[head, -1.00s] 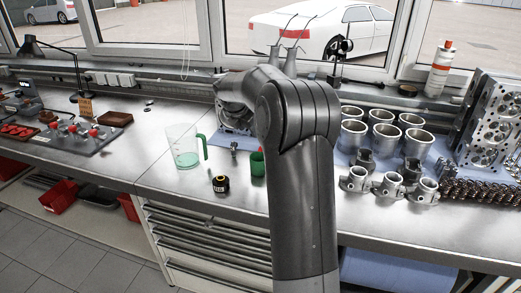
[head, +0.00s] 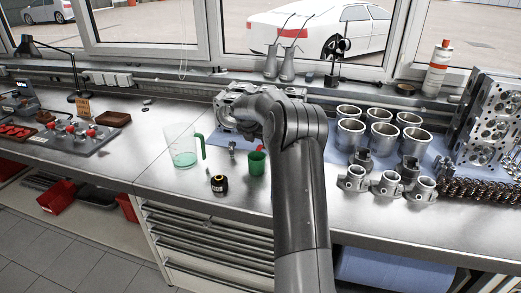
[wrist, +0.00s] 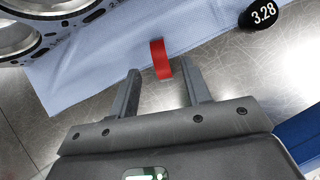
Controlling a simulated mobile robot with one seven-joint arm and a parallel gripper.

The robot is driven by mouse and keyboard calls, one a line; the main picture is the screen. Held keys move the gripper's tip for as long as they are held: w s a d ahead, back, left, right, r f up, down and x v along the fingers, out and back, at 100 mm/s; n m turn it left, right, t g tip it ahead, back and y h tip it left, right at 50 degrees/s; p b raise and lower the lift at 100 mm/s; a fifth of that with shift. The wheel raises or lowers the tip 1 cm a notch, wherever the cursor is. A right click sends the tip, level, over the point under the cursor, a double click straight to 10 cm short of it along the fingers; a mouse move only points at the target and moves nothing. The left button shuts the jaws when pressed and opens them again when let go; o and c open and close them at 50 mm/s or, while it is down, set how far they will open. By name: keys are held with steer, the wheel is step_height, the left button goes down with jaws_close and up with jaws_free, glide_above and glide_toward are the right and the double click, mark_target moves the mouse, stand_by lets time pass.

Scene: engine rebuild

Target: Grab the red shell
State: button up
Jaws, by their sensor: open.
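The red shell (wrist: 161,59) is a small curved red strip in the wrist view, at the edge of a blue cloth (wrist: 95,55) on the metal bench. My gripper (wrist: 158,70) is open, its two grey fingers on either side of the shell's lower end in the picture. I cannot tell whether the fingers touch it or how high they are above it. In the head view my arm hides the gripper and the shell cannot be made out.
A metal engine part (wrist: 30,30) is at upper left.

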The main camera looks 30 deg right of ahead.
steer(key=x, duration=0.3)
steer(key=shift+w+d+f, duration=0.1)
steer(key=shift+d+f, duration=0.05)
steer(key=shift+f, duration=0.25)
steer(key=shift+c, duration=0.3)
steer(key=shift+r, duration=0.1)
jaws_close()
